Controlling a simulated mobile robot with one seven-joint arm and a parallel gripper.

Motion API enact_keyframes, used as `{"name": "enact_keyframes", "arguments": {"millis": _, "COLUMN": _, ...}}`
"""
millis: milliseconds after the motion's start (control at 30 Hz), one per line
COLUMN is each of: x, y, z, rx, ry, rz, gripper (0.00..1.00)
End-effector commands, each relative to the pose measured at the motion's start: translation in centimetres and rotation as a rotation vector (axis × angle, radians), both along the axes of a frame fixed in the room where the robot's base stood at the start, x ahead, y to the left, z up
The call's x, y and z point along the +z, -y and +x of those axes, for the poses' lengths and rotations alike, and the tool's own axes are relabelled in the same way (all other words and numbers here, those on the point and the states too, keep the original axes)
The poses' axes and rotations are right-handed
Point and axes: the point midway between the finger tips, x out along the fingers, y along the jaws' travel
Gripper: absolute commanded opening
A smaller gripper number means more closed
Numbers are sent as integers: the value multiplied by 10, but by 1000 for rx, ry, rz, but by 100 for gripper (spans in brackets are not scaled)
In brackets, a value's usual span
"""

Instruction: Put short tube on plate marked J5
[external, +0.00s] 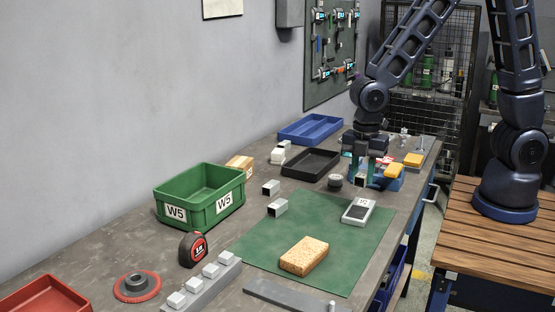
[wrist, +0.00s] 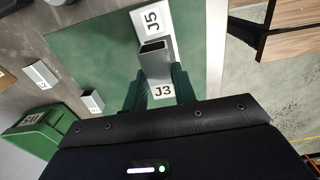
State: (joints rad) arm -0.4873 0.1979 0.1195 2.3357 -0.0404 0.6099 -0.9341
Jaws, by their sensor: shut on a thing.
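My gripper (external: 362,172) is shut on a short grey square tube, which shows between the fingers in the wrist view (wrist: 156,64) with its dark open end towards the plate. A white J3 label shows between the fingers; I cannot tell if it is on the tube. The light plate marked J5 (wrist: 153,21) lies at the top of the wrist view. In the external view the plate (external: 352,216) lies on the green mat's right part, nearer the camera than my gripper. The tube looks held above the table, apart from the plate.
Two similar tubes (external: 271,187) (external: 277,208) lie left of my gripper. A brown block (external: 304,256) sits on the green mat (external: 262,244). A black tray (external: 288,164) and a blue bin with yellow blocks (external: 390,182) are close to my gripper. A green W5 bin (external: 183,211) stands left.

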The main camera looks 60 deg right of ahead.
Motion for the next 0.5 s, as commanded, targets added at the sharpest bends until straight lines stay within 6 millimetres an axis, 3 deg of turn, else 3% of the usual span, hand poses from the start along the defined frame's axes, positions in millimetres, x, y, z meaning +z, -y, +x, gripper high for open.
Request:
{"name": "enact_keyframes", "arguments": {"millis": 200, "x": -31, "y": 0, "z": 0, "rx": 0, "ry": -2, "rz": -1, "gripper": 4}}
{"name": "enact_keyframes", "arguments": {"millis": 500, "x": -49, "y": 0, "z": 0, "rx": 1, "ry": -2, "rz": -1, "gripper": 4}}
